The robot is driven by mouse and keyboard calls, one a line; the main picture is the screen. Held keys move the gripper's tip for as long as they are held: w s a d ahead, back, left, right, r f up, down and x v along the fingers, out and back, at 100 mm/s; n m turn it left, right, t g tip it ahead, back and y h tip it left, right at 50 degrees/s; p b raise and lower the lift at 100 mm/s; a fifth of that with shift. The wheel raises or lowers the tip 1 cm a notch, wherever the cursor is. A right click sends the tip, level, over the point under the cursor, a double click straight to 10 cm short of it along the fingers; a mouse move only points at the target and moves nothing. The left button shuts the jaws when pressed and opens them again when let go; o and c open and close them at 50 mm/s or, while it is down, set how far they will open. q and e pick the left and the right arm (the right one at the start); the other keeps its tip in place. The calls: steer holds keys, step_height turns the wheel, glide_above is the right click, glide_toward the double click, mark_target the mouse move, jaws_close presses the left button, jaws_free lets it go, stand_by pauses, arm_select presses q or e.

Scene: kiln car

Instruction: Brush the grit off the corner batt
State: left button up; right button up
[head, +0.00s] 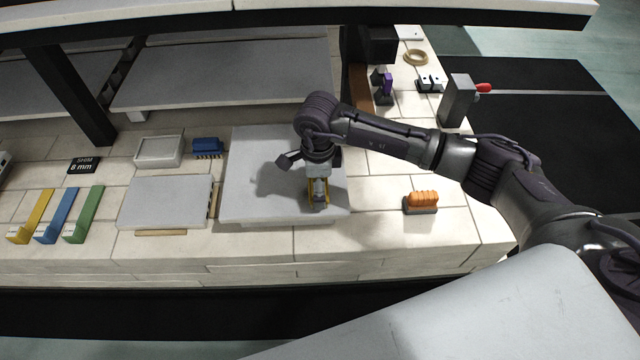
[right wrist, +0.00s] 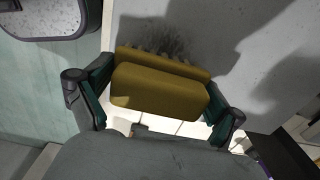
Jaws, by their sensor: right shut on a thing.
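A large grey batt (head: 243,195) lies flat on the pale brick deck, under my right arm. My right gripper (head: 318,194) points down over the batt's front right part. In the right wrist view the gripper (right wrist: 155,100) is shut on a yellow brush (right wrist: 158,92), with a finger at each end. The brush's bristles face the grey batt surface (right wrist: 225,30); I cannot tell whether they touch it. A dark speckled patch, like grit (right wrist: 160,38), shows just beyond the bristles. My left gripper is not in view.
An orange brush (head: 421,201) stands to the right, a blue brush (head: 207,147) to the left. A smaller grey slab (head: 163,200), a pale tray (head: 158,150) and coloured gauges (head: 84,214) lie further left. A shelf (head: 225,80) overhangs the back.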

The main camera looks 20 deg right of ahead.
mark_target(299, 195)
steer(key=shift+w+a+b, duration=0.2)
steer(key=shift+a+b, duration=0.1)
steer(key=shift+a, duration=0.45)
steer(key=shift+w+a+b, duration=0.2)
steer(key=shift+a+b, duration=0.05)
steer(key=shift+a, duration=0.45)
steer(key=shift+w+a+b, duration=0.2)
steer(key=shift+a+b, duration=0.1)
steer(key=shift+a, duration=0.45)
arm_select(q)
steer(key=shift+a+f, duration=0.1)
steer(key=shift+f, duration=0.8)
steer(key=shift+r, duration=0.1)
arm_select(e)
steer(key=shift+r, duration=0.1)
steer(key=shift+r+p, duration=1.05)
steer(key=shift+r, duration=0.55)
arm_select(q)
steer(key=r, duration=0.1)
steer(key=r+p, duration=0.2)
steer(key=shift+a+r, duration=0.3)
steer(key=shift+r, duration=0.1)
arm_select(e)
step_height(299, 195, up, 4)
steer(key=shift+f, duration=0.15)
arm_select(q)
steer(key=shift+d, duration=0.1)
